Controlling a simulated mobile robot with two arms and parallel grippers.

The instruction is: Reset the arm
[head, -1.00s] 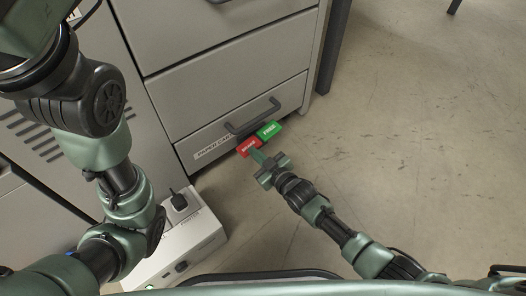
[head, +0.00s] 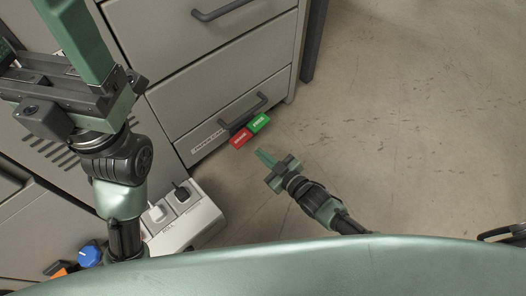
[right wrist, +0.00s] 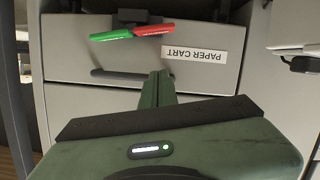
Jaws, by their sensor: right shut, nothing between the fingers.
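My right gripper (head: 265,158) is shut and empty in the head view, just in front of the low drawer and apart from the red and green sign. In the right wrist view its green fingers (right wrist: 157,90) are together below the sign. The sign has a red half (head: 240,138) and a green half (head: 259,123) and sits at the drawer front by the handle. My left arm rises large at the left of the head view. Its green finger part (head: 78,40) points up and runs out of the frame, so its jaw opening is not clear.
The grey drawer cabinet (head: 215,85) fills the upper left, its low drawer labelled "PAPER CART" (right wrist: 195,54). A white power box with plugs (head: 190,222) stands on the floor. A blue knob (head: 90,255) shows at lower left. The floor (head: 400,130) to the right is clear.

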